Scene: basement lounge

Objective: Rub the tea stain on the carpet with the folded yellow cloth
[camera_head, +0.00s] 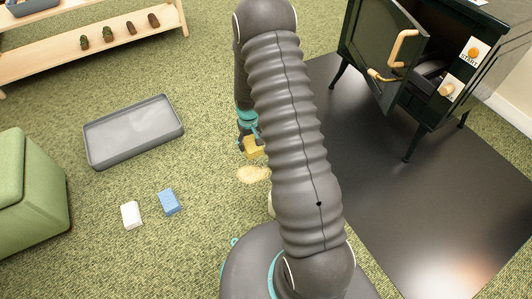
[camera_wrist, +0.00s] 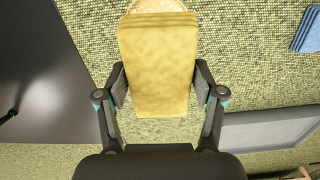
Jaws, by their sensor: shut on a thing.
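The folded yellow cloth (camera_head: 255,150) is held in my gripper (camera_head: 248,139), close above the carpet. In the wrist view the layered cloth (camera_wrist: 158,65) fills the space between the two fingers of my gripper (camera_wrist: 160,88), which are shut on its sides. The tea stain (camera_head: 253,174) is a pale tan patch on the green carpet, just nearer to my base than the cloth. A tan patch that looks like the stain (camera_wrist: 163,5) shows at the top edge of the wrist view, partly hidden behind the cloth. I cannot tell whether the cloth touches the carpet.
A grey tray (camera_head: 133,128) lies left of the stain. A black stove (camera_head: 418,85) with an open door stands right on a dark floor plate (camera_head: 400,220). A green seat (camera_head: 30,190) is far left.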

